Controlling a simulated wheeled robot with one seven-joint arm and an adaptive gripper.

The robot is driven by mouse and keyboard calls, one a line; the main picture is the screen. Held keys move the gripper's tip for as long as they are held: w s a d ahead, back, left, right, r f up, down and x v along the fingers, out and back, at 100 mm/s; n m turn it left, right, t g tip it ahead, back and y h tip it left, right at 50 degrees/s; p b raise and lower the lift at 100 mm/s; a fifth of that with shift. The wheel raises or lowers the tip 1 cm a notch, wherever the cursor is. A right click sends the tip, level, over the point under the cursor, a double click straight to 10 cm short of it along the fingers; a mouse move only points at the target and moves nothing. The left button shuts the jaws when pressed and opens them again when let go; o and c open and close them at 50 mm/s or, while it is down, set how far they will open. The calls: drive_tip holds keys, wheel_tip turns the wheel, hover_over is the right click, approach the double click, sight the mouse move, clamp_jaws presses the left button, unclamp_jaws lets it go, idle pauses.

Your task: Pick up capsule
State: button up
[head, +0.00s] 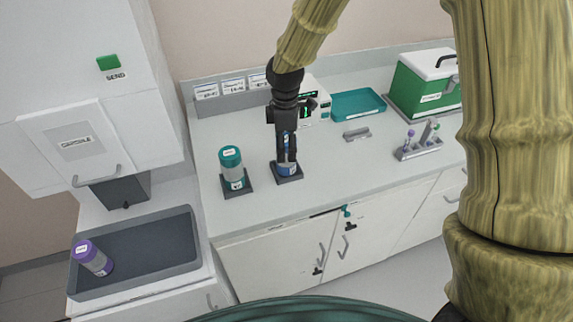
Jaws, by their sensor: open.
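A blue capsule (287,169) stands on a dark square base on the counter, partly hidden by my gripper. My gripper (286,152) points down at it, open, with its fingers over the upper part of the capsule. I cannot tell whether the fingers touch it. A teal-capped capsule (233,172) with a clear body stands upright on another dark base just to the left. A purple-capped capsule (92,257) lies tilted in the grey tray at the lower left.
The grey tray (150,283) sits under a white cabinet with a green SEND button (108,62). A teal tray (357,104), a small grey block (356,134), a tube rack (419,148) and a green box (424,85) stand to the right. The counter's front middle is clear.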

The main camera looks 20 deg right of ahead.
drive_tip(key=f, duration=0.1)
drive_tip(key=f+p, duration=0.1)
drive_tip(key=shift+w+d+f, duration=0.2)
drive_tip(key=shift+w+f, duration=0.1)
drive_tip(key=shift+f, duration=0.05)
drive_tip(key=shift+f+p, duration=0.45)
drive_tip(key=shift+f, duration=0.5)
drive_tip(key=c, duration=1.2)
drive_tip(key=shift+r, duration=0.1)
drive_tip(key=shift+r+b, duration=1)
drive_tip(key=shift+r, duration=0.6)
drive_tip(key=shift+s+d+r+b, duration=0.3)
drive_tip(key=shift+s+d+b, duration=0.65)
drive_tip(key=shift+s, duration=1.5)
drive_tip(key=shift+s+d+r+b, duration=0.25)
drive_tip(key=shift+s+d+b, duration=0.65)
drive_tip(key=shift+s, duration=1.6)
drive_tip(key=shift+s+d+r+b, duration=0.45)
drive_tip(key=shift+s+d, duration=0.8)
drive_tip(key=shift+s, duration=1.2)
